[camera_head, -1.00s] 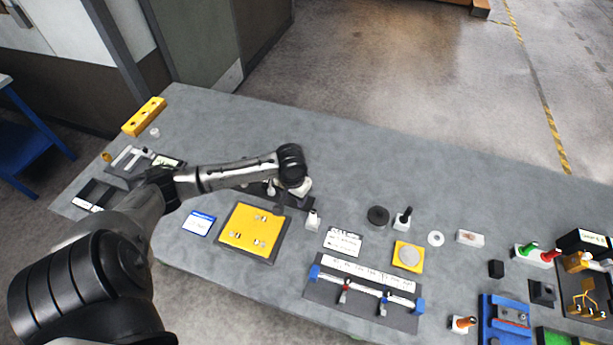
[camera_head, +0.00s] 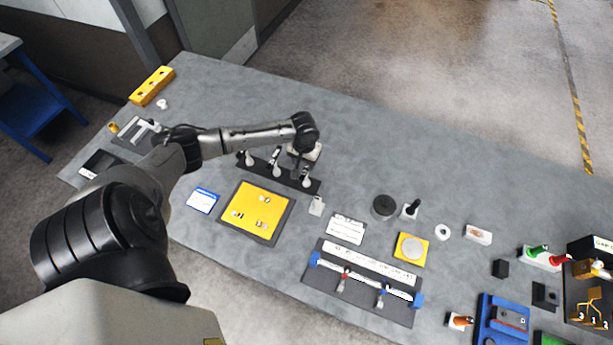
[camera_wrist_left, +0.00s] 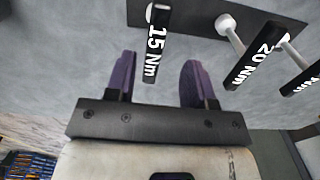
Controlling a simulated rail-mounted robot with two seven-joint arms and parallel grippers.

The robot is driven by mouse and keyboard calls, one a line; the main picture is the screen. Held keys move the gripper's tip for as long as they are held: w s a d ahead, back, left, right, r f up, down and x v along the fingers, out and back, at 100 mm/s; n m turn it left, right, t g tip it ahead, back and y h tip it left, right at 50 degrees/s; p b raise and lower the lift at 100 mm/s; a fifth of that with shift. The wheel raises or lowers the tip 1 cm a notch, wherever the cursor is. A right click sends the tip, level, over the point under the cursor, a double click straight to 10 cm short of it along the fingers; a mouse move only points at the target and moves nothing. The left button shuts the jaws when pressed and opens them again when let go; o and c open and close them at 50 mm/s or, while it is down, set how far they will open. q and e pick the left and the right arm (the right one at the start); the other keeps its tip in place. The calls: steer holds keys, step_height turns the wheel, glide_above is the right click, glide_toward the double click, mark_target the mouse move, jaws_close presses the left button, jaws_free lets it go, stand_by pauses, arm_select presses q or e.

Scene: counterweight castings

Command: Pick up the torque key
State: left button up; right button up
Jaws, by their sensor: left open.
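The 15 Nm grip shows in the gap between the fingertips, not clasped. In the head view my left gripper (camera_head: 300,160) is over the right end of the rack. My right gripper is not in view.
A black disc (camera_head: 384,206) and a fixture with blue ends (camera_head: 365,290) lie to the right. The bench behind the rack is clear.

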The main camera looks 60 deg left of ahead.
mark_target(307, 167)
arm_select(q)
steer(key=f, duration=0.4)
steer(key=shift+w+d+f+p, duration=0.15)
steer(key=shift+w+p, duration=0.15)
steer(key=shift+w, duration=0.1)
steer(key=shift+f, duration=0.5)
jaws_close()
